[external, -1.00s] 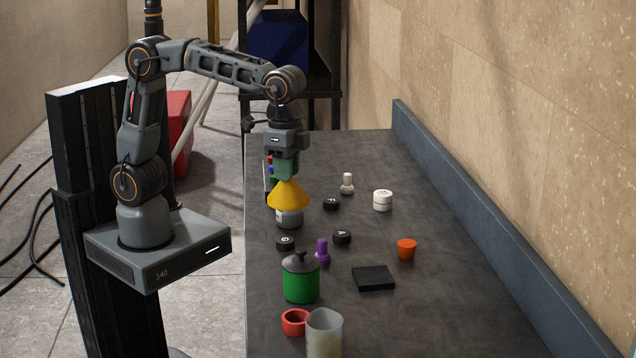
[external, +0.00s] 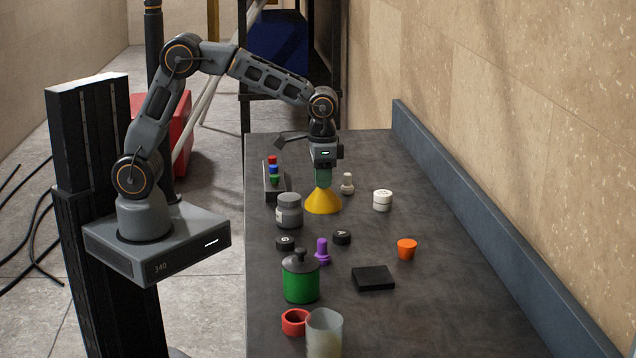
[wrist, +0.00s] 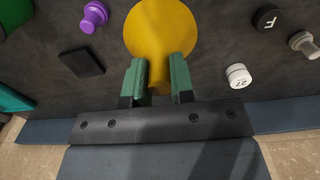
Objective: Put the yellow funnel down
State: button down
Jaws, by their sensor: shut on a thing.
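The yellow funnel (external: 323,202) is a cone with its wide side down, at or just above the dark bench top; I cannot tell whether it touches. It stands to the right of a grey jar (external: 289,211). My gripper (external: 323,180) is above it, pointing down, shut on the funnel's narrow top. In the wrist view the green fingers (wrist: 160,75) sit on both sides of the stem of the yellow funnel (wrist: 160,35). The funnel hides the bench right beneath it.
Near the funnel stand a pale peg (external: 347,184), a white round weight (external: 382,200) and a black knob (external: 342,237). A purple peg (external: 322,251), green canister (external: 300,283), black block (external: 373,278) and orange cup (external: 406,249) are nearer the camera. The bench's right side is mostly clear.

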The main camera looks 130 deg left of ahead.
jog(key=w+f, duration=0.1)
jog(key=w+a+f, duration=0.1)
jog(key=f, duration=0.1)
jog(key=w+a+f+p, duration=0.1)
jog(key=f, duration=0.1)
jog(key=shift+w+a+f, duration=0.2)
jog(key=shift+w, duration=0.15)
jog(key=shift+w+a+f, duration=0.1)
jog(key=shift+f, duration=1.6)
jog(key=shift+f, duration=0.2)
jog(key=c, duration=1)
grip_release()
